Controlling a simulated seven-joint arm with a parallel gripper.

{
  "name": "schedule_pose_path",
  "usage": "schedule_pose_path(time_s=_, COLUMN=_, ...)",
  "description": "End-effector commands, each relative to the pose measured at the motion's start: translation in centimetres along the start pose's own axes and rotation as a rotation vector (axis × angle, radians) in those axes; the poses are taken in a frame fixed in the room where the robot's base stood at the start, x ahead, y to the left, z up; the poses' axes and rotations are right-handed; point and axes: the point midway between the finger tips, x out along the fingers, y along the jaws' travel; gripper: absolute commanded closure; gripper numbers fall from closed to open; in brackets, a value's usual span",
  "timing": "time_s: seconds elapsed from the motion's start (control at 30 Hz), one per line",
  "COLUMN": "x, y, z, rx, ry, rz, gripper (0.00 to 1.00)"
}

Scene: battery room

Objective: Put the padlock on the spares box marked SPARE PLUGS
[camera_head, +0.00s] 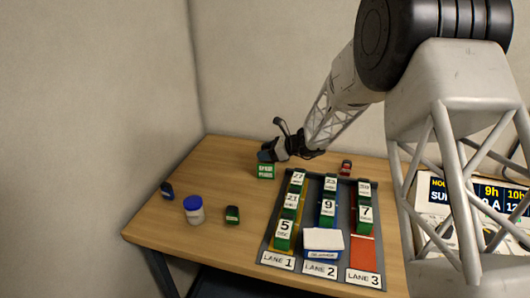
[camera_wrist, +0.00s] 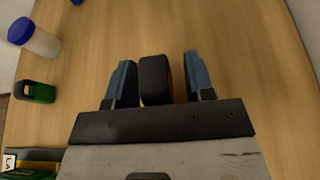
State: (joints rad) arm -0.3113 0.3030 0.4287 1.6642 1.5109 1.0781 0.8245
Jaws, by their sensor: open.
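The green spares box marked SPARE PLUGS (camera_head: 266,172) stands at the back left of the table in the head view. My gripper (camera_head: 268,155) is just above and behind it, reaching in from the right. In the wrist view my gripper (camera_wrist: 156,82) is open. A dark rounded object with an orange edge (camera_wrist: 154,79) sits between its blue fingers, with a gap to the right finger. I cannot tell whether it is the padlock or what it rests on. The box is not recognisable in the wrist view.
A blue-lidded jar (camera_head: 194,210), a dark green item (camera_head: 232,215) and a dark blue item (camera_head: 167,190) stand at the left. A small red-and-black item (camera_head: 346,167) is behind the lane rack (camera_head: 262,246), which holds numbered green blocks. The table between jar and box is clear.

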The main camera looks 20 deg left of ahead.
Motion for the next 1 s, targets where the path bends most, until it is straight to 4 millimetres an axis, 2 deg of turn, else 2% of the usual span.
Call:
schedule_pose_path(time_s=0.17, x=-0.3, y=0.0, z=0.3, rx=-0.001, ry=0.0, rz=-0.001, gripper=0.51)
schedule_pose_path(time_s=0.37, x=-1.9, y=-0.1, z=0.3, rx=-0.001, ry=0.0, rz=-0.002, gripper=0.51)
schedule_pose_path(time_s=0.8, x=-8.7, y=-0.1, z=0.3, rx=0.0, ry=-0.001, rz=-0.002, gripper=0.51)
schedule_pose_path(time_s=1.0, x=-11.0, y=0.0, z=0.3, rx=-0.001, ry=0.0, rz=-0.001, gripper=0.51)
